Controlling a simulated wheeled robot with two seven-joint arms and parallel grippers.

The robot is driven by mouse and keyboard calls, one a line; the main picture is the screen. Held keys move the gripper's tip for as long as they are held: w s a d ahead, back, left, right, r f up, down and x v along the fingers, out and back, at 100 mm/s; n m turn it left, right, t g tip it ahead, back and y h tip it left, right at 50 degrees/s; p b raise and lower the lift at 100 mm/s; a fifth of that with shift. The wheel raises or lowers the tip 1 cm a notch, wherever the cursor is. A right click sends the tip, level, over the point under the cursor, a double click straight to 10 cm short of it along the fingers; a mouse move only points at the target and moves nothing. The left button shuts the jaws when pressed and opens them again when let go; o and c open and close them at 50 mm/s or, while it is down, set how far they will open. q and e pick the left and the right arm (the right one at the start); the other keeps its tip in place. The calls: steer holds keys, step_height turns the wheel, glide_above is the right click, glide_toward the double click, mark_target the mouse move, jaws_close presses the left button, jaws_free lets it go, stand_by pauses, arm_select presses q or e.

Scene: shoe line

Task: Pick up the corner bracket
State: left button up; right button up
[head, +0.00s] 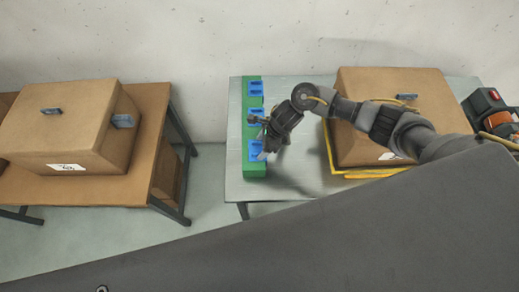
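My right gripper (259,139) is over the green strip (254,172) on the light table, with its arm coming in from the right. Its two fingers look spread apart, and I see nothing clear between them. Several blue pieces (256,87) sit in a row along the green strip; the gripper partly covers the nearer ones. I cannot tell for sure which thing is the corner bracket. Small grey-blue pieces sit on the left cardboard box, one on its side (123,121) and one on its top (50,111). My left gripper is not in view.
A cardboard box (372,120) on yellow edging stands right of the strip on the light table (236,185). A red and dark device (484,101) is at the far right. Another box (75,128) stands on a brown table at left. A floor gap separates the tables.

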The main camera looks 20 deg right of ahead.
steer(key=c, duration=0.7)
steer(key=shift+r, duration=0.1)
